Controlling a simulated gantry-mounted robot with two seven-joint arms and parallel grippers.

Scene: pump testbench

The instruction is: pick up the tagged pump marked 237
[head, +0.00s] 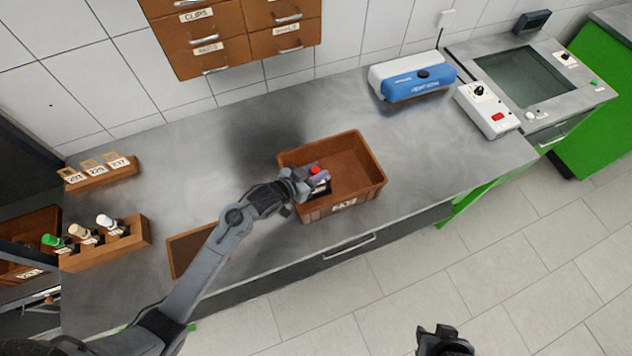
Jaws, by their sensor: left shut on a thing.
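My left gripper (302,181) reaches in from the left to the near-left part of a brown bin (365,160). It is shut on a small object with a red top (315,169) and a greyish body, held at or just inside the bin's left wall. This appears to be a pump, but I cannot read any mark on it, and the fingers partly hide it. Whether it touches the bin floor is unclear. My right gripper (441,338) is at the bottom edge, over the floor, away from the bench; its jaws are too dark to judge.
A wooden rack (130,238) with green, beige and white-topped items stands at left. Behind it is a holder (100,178) of numbered tags, one seemingly 237. An empty shallow brown tray (190,250) lies beside my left arm. A blue-white device (415,82) and white box (487,108) are at right.

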